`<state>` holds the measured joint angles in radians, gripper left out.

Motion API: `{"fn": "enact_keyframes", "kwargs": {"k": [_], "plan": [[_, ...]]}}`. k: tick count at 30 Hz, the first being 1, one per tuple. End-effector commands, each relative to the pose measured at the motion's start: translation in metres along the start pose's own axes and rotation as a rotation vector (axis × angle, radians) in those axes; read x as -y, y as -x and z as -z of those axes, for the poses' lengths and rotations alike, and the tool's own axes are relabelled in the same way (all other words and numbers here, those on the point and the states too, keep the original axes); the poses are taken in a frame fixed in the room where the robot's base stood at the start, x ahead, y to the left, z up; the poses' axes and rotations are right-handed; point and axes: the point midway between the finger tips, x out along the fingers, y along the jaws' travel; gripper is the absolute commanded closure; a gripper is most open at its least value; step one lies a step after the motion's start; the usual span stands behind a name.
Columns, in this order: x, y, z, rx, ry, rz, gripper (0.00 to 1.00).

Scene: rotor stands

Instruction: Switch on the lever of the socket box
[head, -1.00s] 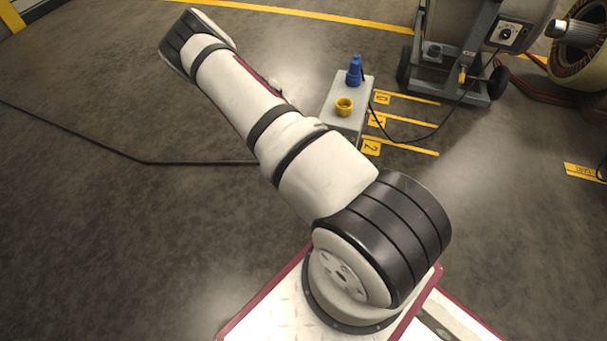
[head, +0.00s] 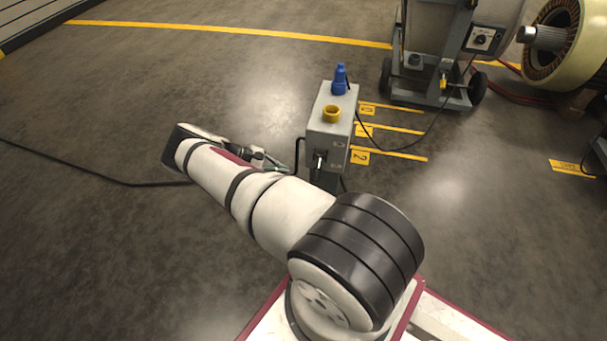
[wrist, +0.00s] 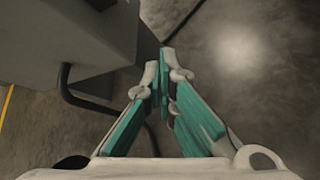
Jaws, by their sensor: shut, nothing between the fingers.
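The socket box (head: 329,122) is a grey box on a post, with a blue plug (head: 340,79) and a yellow socket (head: 332,114) on top. Its lever (head: 320,160) shows as a small pale handle on a dark mount on the front face. My gripper (head: 281,165) is just left of the box's front, apart from the lever, and partly hidden by my arm. In the wrist view my gripper (wrist: 163,68) has its teal fingers together with nothing between them. The box (wrist: 60,45) fills the upper left there; I cannot make out the lever clearly.
A black cable (wrist: 72,90) curves out beside the box, close to my fingers. Another cable (head: 100,178) lies across the floor at left. A wheeled stand (head: 430,85) is behind right, and a large rotor part (head: 560,45) is beyond it.

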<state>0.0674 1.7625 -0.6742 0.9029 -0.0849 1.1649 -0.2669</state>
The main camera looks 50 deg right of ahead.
Motion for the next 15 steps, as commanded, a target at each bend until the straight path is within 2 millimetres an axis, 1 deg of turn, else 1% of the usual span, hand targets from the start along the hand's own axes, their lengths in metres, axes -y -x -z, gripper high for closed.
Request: {"fn": "enact_keyframes", "kwargs": {"k": [5, 8, 15], "plan": [[0.001, -0.015, 0.0, 0.002, -0.001, 0.001, 1.0], [0.001, -0.031, 0.0, 0.003, -0.001, 0.001, 1.0], [0.002, -0.08, 0.001, 0.002, -0.001, 0.001, 1.0]]}}
